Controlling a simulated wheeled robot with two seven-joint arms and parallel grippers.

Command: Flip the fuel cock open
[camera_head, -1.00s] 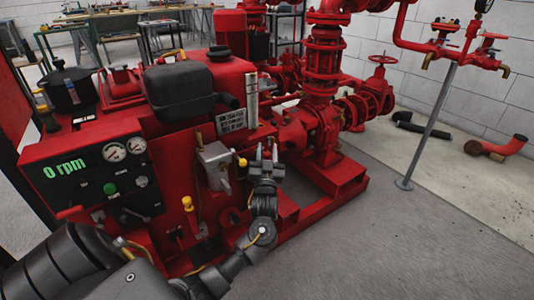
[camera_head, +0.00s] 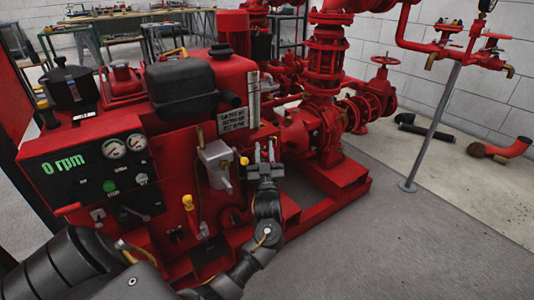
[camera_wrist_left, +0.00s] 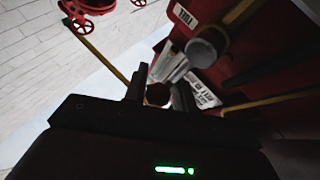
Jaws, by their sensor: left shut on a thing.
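The red pumpset engine (camera_head: 185,130) fills the left and middle of the head view. My left gripper (camera_head: 264,155) is at its front right, beside a small yellow knob (camera_head: 244,160). Its two fingers point up and away, closed around a small red part that I take to be the fuel cock handle. In the left wrist view, a dark red rounded piece (camera_wrist_left: 158,94) lies between the fingertips of my left gripper (camera_wrist_left: 160,90). The fingers and shadow hide most of it, so its angle is unclear. My right gripper is out of view.
A grey box (camera_head: 215,165) with a lever stands left of the gripper, and a yellow-topped lever (camera_head: 189,204) below that. The control panel (camera_head: 85,170) reads 0 rpm. Red pump pipes (camera_head: 325,90) rise behind. The floor (camera_head: 400,240) at the right is clear.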

